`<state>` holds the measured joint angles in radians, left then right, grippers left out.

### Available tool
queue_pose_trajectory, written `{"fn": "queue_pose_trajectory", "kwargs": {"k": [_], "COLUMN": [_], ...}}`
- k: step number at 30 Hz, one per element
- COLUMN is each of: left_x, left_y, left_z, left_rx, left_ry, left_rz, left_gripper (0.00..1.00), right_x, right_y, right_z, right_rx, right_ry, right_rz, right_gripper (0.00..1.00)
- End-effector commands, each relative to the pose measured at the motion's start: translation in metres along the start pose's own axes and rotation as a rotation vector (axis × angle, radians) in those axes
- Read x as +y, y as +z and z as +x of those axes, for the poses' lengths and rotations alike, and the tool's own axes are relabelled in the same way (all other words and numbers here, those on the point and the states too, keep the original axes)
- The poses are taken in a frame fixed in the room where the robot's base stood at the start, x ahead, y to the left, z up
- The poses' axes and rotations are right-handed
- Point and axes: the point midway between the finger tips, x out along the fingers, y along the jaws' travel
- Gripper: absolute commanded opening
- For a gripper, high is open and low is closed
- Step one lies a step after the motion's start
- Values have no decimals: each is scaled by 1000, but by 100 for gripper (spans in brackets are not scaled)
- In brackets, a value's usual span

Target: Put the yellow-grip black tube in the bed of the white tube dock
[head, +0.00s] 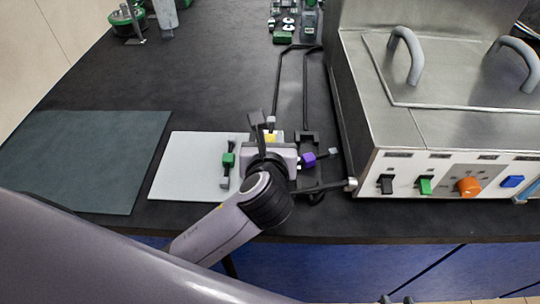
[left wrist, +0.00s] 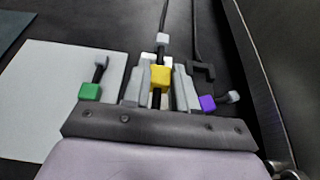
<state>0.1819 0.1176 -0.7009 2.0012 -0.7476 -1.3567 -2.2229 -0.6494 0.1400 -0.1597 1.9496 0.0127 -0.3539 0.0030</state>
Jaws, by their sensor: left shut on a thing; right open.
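My left gripper (head: 269,147) is shut on the yellow grip (head: 271,138) of a black tube. In the left wrist view the yellow grip (left wrist: 160,77) sits between the two grey fingers. The black tube (left wrist: 163,18) runs away from it past a pale collar (left wrist: 162,38). Small white parts (left wrist: 148,57) show just behind the fingers; I cannot tell whether they belong to the white tube dock. The gripper hides what is under the grip, so I cannot tell whether the tube rests in a bed. My right gripper is not in view.
A green-grip piece (head: 228,160) lies on a pale board (head: 185,168) to the left; a purple-grip piece (head: 308,160) is close on the right. A black bracket (head: 305,138) stands behind it. A steel unit (head: 440,130) bounds the right. A dark green mat (head: 80,160) lies bare.

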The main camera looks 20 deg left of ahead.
Motion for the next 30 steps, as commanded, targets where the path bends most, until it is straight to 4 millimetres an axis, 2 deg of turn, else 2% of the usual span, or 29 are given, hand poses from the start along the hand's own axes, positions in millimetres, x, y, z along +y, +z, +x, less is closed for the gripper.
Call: {"fn": "queue_pose_trajectory", "kwargs": {"k": [9, 18, 30], "left_x": [0, 0, 0], "left_y": [-39, -39, -50], "left_z": [16, 16, 20], "left_rx": [2, 0, 1], "left_ry": [1, 0, -1], "left_rz": [4, 2, 2], "left_gripper": [0, 0, 0], "right_x": [0, 0, 0], "right_y": [8, 7, 3], "right_z": [6, 5, 2], "right_rx": [0, -1, -1], "right_ry": [0, 0, 0], "right_rz": [0, 0, 0], "right_gripper": [43, 43, 43]}}
